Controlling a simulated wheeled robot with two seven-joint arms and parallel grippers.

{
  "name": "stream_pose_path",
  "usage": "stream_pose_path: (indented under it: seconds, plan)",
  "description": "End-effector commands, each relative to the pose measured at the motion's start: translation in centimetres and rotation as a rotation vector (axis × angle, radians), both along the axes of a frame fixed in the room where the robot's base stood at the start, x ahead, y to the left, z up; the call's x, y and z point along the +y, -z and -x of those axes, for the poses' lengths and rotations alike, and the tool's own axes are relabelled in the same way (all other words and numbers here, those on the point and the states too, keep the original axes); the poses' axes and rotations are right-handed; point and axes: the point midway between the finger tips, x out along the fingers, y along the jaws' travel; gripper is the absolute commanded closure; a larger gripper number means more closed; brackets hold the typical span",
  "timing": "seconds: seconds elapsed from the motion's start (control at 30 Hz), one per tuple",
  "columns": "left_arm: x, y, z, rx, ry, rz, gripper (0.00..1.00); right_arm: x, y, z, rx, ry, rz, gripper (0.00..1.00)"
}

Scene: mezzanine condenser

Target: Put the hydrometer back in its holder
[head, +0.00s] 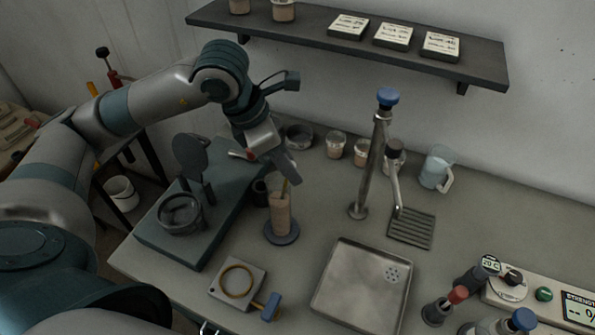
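A thin yellow-brown stem, which looks like the hydrometer (285,189), stands up out of a tall clear cylinder (280,215) of tan liquid. The cylinder is upright on a dark round foot. My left gripper (285,167) points down just above the stem's top. Its fingers overlap in this view, so I cannot tell whether they are open or touching the stem. I cannot make out a clear hydrometer holder.
A dark platform (160,238) with an upright disc and round dish is left of the cylinder. A metal tap column (367,170), drain grate (411,229) and steel tray (358,288) are to its right. A ringed block (222,291) is in front. A shelf (300,33) hangs behind.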

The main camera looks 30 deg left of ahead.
Motion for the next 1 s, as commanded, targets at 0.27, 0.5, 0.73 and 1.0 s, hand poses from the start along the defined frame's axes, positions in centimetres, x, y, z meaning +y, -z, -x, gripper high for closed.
stream_pose_path:
  seconds: [0.27,0.5,0.73,1.0]
  plan:
    - [-1.1,3.5,-1.0,0.004,-0.002,0.001,0.61,0.0,-1.5,0.0,0.000,0.000,0.000,0.69]
    - [-1.5,5.0,-1.5,0.002,-0.001,0.000,0.61,0.0,-1.8,0.0,-0.001,0.000,0.000,0.69]
    - [-1.5,5.2,-1.5,0.000,0.000,0.000,0.61,0.1,-1.8,0.0,-0.001,0.001,-0.001,0.69]
    - [-1.5,5.2,-1.5,0.000,0.000,0.000,1.00,0.3,-1.8,0.0,-0.001,0.001,-0.002,0.69]
